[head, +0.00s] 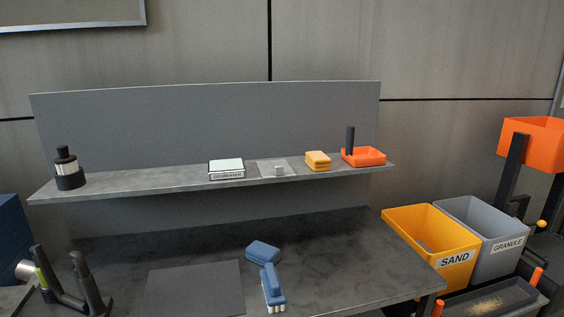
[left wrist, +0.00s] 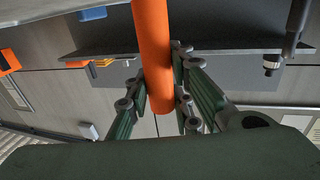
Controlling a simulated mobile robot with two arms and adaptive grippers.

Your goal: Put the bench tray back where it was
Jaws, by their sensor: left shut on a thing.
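In the left wrist view my left gripper (left wrist: 158,100) is shut on an orange round bar (left wrist: 152,45). The bar runs from the top edge down between the fingers. What it belongs to is out of view there. In the head view a dark tray (head: 517,303) with pale grains in it shows at the lower right. One orange handle (head: 437,307) stands near its left end and another (head: 537,277) near its far right corner. I cannot tell whether the held bar is one of these handles. Neither gripper shows in the head view.
The bench (head: 340,255) holds a dark mat (head: 195,288), a blue block (head: 263,251), a blue brush (head: 271,286) and a dark two-post device (head: 70,295). The shelf (head: 130,187) above carries small items, including an orange tray (head: 365,157). SAND (head: 457,260) and GRANULE (head: 508,243) bins stand right.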

